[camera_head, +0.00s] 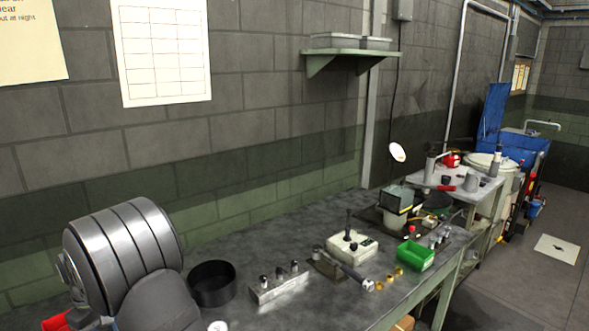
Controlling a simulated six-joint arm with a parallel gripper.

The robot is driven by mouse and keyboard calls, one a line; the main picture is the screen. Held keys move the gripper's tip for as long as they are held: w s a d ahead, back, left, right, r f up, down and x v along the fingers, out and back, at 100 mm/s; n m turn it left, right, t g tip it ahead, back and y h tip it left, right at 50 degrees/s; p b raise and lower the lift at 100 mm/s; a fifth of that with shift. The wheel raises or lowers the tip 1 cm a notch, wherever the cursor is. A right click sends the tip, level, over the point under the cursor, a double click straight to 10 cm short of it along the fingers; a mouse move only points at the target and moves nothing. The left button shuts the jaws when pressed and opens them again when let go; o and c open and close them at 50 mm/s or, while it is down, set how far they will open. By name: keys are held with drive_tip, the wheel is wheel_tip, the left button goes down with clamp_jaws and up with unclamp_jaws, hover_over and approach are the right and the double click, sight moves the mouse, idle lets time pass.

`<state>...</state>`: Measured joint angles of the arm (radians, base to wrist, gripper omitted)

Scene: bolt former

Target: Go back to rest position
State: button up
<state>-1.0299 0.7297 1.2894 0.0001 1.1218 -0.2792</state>
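My gripper is not in this view. A large grey ribbed cylinder at the left, with a dark rounded part in front of it, looks like part of my own arm. It covers the near left end of the workbench (230,308). Whether anything is held cannot be seen.
On the bench stand a black round bowl (212,283), a metal block with upright pins (278,285), a pale box with a lever (352,245), a wrench-like tool (357,277), small brass pieces (390,277) and a green bin (415,256). A wall shelf (350,53) hangs above.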

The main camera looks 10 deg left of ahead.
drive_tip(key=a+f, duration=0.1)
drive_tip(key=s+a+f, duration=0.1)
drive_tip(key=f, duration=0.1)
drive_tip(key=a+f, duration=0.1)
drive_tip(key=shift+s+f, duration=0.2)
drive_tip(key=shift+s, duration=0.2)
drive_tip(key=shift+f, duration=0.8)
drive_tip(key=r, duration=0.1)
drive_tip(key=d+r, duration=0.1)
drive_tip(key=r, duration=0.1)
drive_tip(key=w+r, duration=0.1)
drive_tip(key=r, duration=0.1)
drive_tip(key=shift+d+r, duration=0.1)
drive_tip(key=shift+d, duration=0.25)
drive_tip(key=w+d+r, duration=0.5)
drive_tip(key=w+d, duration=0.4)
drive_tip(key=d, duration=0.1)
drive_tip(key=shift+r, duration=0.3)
